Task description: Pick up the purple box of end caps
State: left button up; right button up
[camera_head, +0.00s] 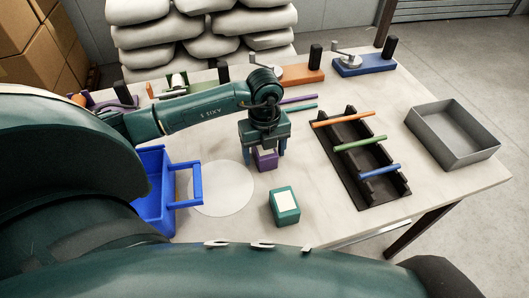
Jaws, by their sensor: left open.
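The purple box (265,160) of end caps stands on the table with a pale label on its top. My left gripper (266,149) points down right over it in the head view and is open. Its fingers hang at the left and right of the box's upper part; I cannot tell whether they touch it. The gripper body hides part of the area behind the box. My right gripper does not show.
A green box (285,217) stands in front of the purple one. A white disc (222,188) and a blue bin (152,212) lie to the left. A black rack (337,158) with coloured rods and a grey tray (456,155) are at the right. Fixtures line the back.

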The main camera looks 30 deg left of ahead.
pick_arm(q)
jog(key=shift+c, duration=0.3)
jog(key=c, duration=1)
